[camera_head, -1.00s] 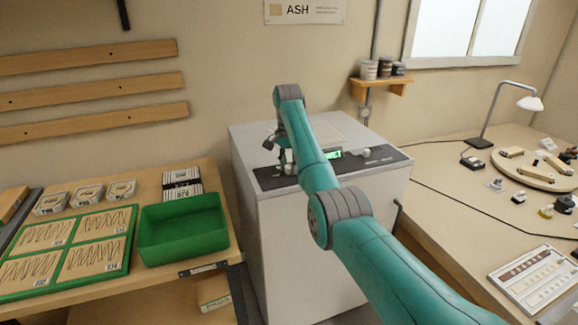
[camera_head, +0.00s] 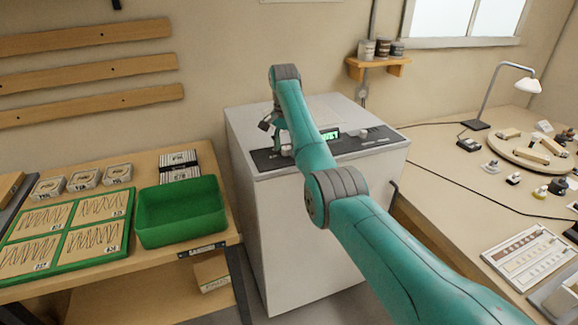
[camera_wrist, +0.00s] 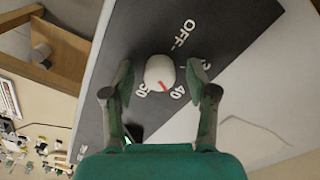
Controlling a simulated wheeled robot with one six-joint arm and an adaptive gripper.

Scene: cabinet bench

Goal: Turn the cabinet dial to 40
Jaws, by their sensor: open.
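The cabinet dial (camera_wrist: 160,72) is a round white knob with a red pointer line, on a dark panel (camera_wrist: 150,30). In the wrist view the red line points between the printed 40 (camera_wrist: 176,92) and 50 (camera_wrist: 142,90), somewhat nearer 40. My gripper (camera_wrist: 160,76) is open, one finger on each side of the dial, with a narrow gap showing on both sides. In the head view the grey cabinet (camera_head: 305,225) stands at the centre, and my arm hides much of the dial area.
A lit green display (camera_head: 330,134) and another white knob (camera_head: 364,133) sit on the cabinet panel. A green bin (camera_head: 180,212) stands on the left bench. The right bench holds a lamp (camera_head: 528,85) and a round board (camera_head: 525,160) with small parts.

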